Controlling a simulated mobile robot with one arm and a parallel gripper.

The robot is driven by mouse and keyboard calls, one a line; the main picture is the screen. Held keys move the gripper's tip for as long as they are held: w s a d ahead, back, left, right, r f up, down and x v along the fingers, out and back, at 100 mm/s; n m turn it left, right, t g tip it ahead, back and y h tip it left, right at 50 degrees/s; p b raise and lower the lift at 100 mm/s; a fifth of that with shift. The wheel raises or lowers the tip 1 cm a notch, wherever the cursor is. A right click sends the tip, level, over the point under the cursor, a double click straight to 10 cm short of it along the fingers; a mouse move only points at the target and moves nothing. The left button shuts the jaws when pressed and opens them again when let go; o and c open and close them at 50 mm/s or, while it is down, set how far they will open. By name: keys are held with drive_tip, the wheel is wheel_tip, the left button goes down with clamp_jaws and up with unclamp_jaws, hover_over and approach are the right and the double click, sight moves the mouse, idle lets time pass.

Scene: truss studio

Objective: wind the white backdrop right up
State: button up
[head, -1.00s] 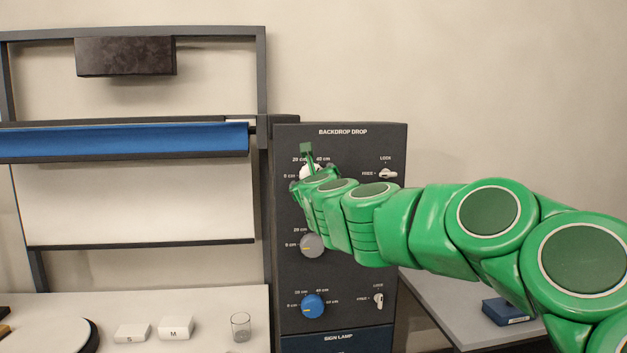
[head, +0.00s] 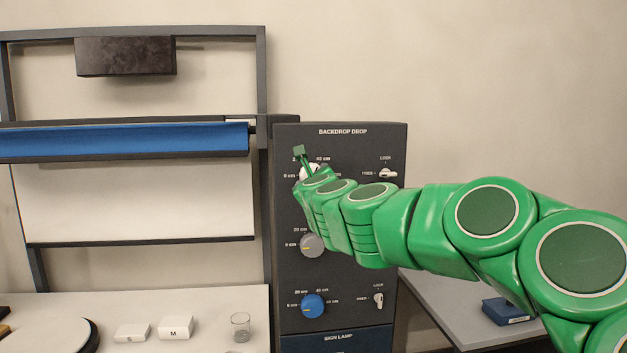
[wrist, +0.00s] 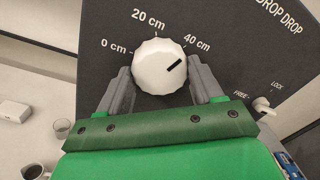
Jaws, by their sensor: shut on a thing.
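The white backdrop (head: 135,200) hangs below the blue roll at left, its dark bottom bar (head: 140,242) well below the roll and above the table. The white knob (wrist: 159,66) is on the dark "BACKDROP DROP" panel (head: 350,220). My gripper (wrist: 163,92) is shut on this knob, with a grey finger on each side. The knob's black mark points near 40 cm. In the head view my gripper (head: 311,172) hides most of the knob. The white lock lever (head: 387,173) lies sideways, toward FREE; it also shows in the wrist view (wrist: 263,104).
A grey knob (head: 312,245) and a blue knob (head: 312,306) sit below on the panel. A second lever (head: 379,300) stands upright. A glass (head: 240,326) and white blocks (head: 175,327) stand on the left table.

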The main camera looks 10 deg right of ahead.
drive_tip(key=n+y, duration=0.1)
drive_tip(key=n, duration=2.2)
drive_tip(key=shift+d+f+y, duration=0.1)
drive_tip(key=shift+d+y, duration=0.05)
drive_tip(key=shift+y, duration=0.25)
drive_tip(key=shift+n, duration=0.3)
drive_tip(key=o, duration=1.1)
drive_tip(key=shift+c, duration=0.2)
drive_tip(key=shift+s, duration=0.1)
drive_tip(key=s, duration=0.7)
drive_tip(key=shift+s+d+f, duration=0.15)
drive_tip(key=shift+s+f, duration=0.05)
drive_tip(key=shift+s, duration=0.1)
